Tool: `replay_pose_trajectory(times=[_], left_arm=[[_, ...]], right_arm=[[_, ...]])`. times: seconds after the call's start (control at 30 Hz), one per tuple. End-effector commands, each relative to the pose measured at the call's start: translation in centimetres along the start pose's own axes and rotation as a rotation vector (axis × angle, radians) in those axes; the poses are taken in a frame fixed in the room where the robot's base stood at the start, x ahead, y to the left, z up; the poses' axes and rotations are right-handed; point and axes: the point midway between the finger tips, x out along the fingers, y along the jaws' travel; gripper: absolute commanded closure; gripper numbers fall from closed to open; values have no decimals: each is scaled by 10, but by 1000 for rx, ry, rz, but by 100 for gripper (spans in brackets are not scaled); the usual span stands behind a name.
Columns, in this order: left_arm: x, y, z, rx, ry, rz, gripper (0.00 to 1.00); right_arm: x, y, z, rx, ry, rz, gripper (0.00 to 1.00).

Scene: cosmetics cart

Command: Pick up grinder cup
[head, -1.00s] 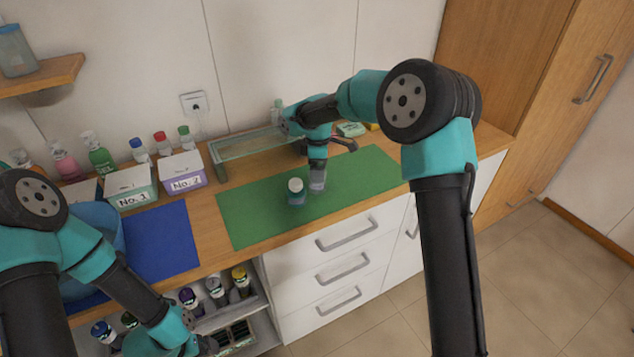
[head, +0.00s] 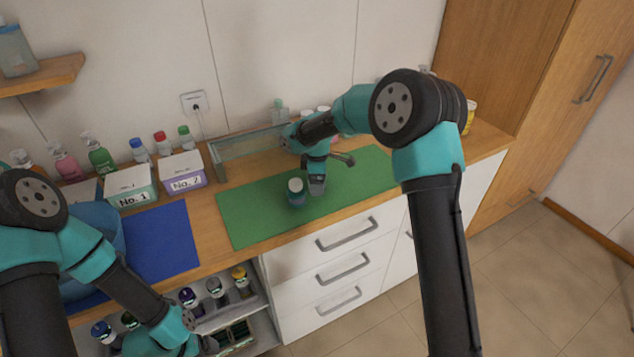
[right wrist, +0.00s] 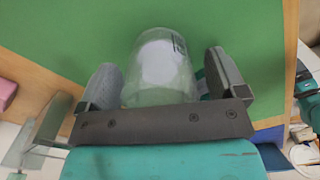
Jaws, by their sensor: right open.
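A clear cup (right wrist: 160,65) with something white inside and a dark mark on its side is between the two fingers of my right gripper (right wrist: 162,85) in the right wrist view. The fingers stand apart on either side of it. In the head view, a small teal jar with a pale top (head: 297,192) stands on the green mat (head: 245,215), just left of my right gripper (head: 316,187). I cannot tell whether this is the same object as the clear cup. My left gripper (head: 205,345) is low at the front, its jaws unclear.
A glass rack (head: 235,145) stands behind the mat. White boxes No. 1 (head: 132,186) and No. 2 (head: 183,171) and several bottles are at the left, by a blue mat (head: 165,240). The right part of the green mat is clear.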

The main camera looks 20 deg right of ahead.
Motion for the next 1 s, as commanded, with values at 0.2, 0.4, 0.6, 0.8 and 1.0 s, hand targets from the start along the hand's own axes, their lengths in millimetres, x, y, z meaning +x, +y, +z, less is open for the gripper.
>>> replay_pose_trajectory(times=[0.2, 0.4, 0.6, 0.8, 1.0], left_arm=[[0, 0, 0, 0, 0, 0, 7], [0, 0, 0, 0, 0, 0, 7], [0, 0, 0, 0, 0, 0, 7], [0, 0, 0, 0, 0, 0, 7], [0, 0, 0, 0, 0, 0, 7]], right_arm=[[0, 0, 0, 0, 0, 0, 22], [0, 0, 0, 0, 0, 0, 41], [0, 0, 0, 0, 0, 0, 60], [0, 0, 0, 0, 0, 1, 68], [-2, 0, 0, 0, 0, 1, 68]])
